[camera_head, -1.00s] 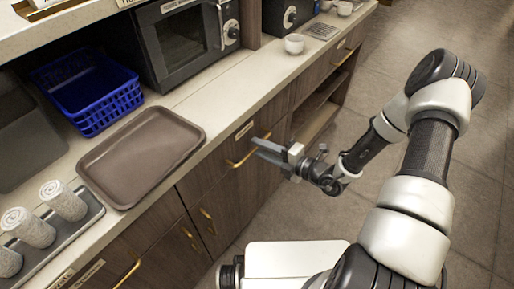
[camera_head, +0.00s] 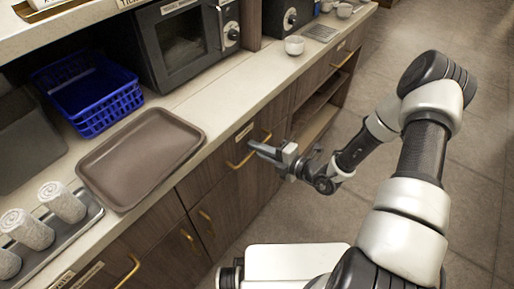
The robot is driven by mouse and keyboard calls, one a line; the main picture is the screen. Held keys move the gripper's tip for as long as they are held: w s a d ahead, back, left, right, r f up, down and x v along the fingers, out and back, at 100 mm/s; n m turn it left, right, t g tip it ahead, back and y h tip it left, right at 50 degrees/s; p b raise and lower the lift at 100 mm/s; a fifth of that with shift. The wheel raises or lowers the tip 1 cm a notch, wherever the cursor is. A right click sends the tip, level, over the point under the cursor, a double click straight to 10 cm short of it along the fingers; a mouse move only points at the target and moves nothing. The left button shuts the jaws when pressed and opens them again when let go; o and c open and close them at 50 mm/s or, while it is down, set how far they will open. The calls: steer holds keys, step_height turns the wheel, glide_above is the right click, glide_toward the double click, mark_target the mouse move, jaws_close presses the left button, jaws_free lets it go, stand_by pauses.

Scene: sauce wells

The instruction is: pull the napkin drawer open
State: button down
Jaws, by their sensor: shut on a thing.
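A wooden drawer front (camera_head: 215,168) sits under the counter edge, with a small label (camera_head: 243,132) too small to read and a brass bar handle (camera_head: 234,165). The drawer looks closed, flush with the fronts beside it. My gripper (camera_head: 258,149) is at the right part of this handle, its fingers shut on it. The fingers hide part of the handle. A second labelled front with a brass handle (camera_head: 131,268) is at the lower left. I cannot read which label says napkins.
A brown tray (camera_head: 190,125), a blue basket (camera_head: 90,92) and a holder with rolled white napkins or cloths (camera_head: 62,202) stand on the counter. A microwave (camera_head: 185,45) and a white cup (camera_head: 294,45) are further back. The floor (camera_head: 400,30) beyond the cabinets is clear.

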steer(key=f+p+v, duration=0.1)
steer(key=f+v, duration=0.1)
steer(key=v, duration=1)
steer(key=d+f+p+v, duration=0.1)
steer(key=f+p+v, duration=0.1)
steer(key=v, duration=1)
steer(key=shift+s+d+f, duration=0.25)
steer(key=shift+s+f, duration=0.2)
steer(key=shift+f, duration=0.1)
steer(key=c, duration=1.8)
jaws_free()
steer(key=p+v, duration=0.1)
steer(key=v, duration=1.6)
steer(key=shift+s+d, duration=0.1)
steer(key=shift+d, duration=0.1)
steer(key=shift+f, duration=0.1)
